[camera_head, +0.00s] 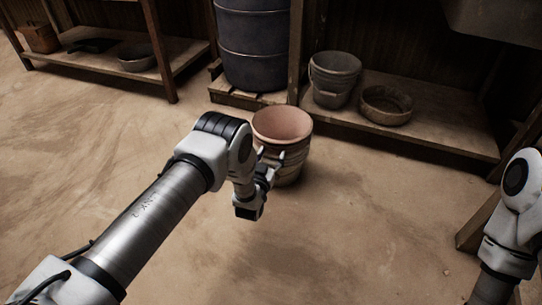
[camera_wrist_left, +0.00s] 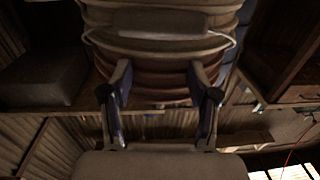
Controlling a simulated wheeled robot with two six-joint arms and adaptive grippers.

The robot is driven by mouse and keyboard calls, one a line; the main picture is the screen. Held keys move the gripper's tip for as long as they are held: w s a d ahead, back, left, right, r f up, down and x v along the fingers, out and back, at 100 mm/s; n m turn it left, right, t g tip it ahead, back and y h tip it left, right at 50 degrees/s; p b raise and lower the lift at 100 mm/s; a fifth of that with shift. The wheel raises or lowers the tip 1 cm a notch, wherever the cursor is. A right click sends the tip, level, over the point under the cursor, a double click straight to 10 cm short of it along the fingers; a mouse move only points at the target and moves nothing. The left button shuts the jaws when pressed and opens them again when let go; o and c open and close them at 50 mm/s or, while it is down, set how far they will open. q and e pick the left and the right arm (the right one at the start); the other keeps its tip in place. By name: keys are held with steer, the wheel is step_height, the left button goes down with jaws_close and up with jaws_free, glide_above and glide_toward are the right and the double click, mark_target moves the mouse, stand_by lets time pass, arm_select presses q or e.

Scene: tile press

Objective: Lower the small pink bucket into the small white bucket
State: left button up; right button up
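The small pink bucket (camera_head: 282,124) is upright on the floor side of the shelf, its pink inside facing up. Below its rim are several ridges, and the lower outer wall looks paler. In the left wrist view, which appears upside down, reddish bands of the pink bucket (camera_wrist_left: 160,80) adjoin a pale bucket with a wire handle (camera_wrist_left: 160,46), seemingly the small white bucket; the pink one appears nested in it. My left gripper (camera_head: 272,155) is at the near left side of the buckets, its fingers apart with nothing visibly clamped between them. My right gripper is out of view.
A grey bucket (camera_head: 335,76) and a shallow round basin (camera_head: 386,105) stand on the low wooden shelf (camera_head: 440,135) behind. A large dark barrel (camera_head: 252,45) stands on a pallet. Another basin (camera_head: 136,58) is on the left shelf. The floor in front is clear.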

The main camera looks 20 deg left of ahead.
arm_select(q)
steer(key=shift+s+f, duration=0.1)
steer(key=s, duration=1.2)
steer(key=s+a+r+g+p, duration=0.1)
steer(key=s+r+g+p, duration=0.1)
steer(key=r+p, duration=0.4)
steer(key=s+a+r+g+p, duration=0.1)
steer(key=s+a+r+p, duration=0.1)
steer(key=r+p, duration=0.45)
steer(key=s+d+f+g+p, duration=0.1)
steer(key=s+f+g+p, duration=0.15)
steer(key=s+g, duration=0.8)
steer(key=s+f+g+p, duration=0.1)
steer(key=s+f+g, duration=0.25)
steer(key=s, duration=1.45)
step_height(320, 180, up, 38)
steer(key=s+g+p, duration=0.1)
steer(key=p, duration=3.7)
steer(key=shift+h, duration=0.3)
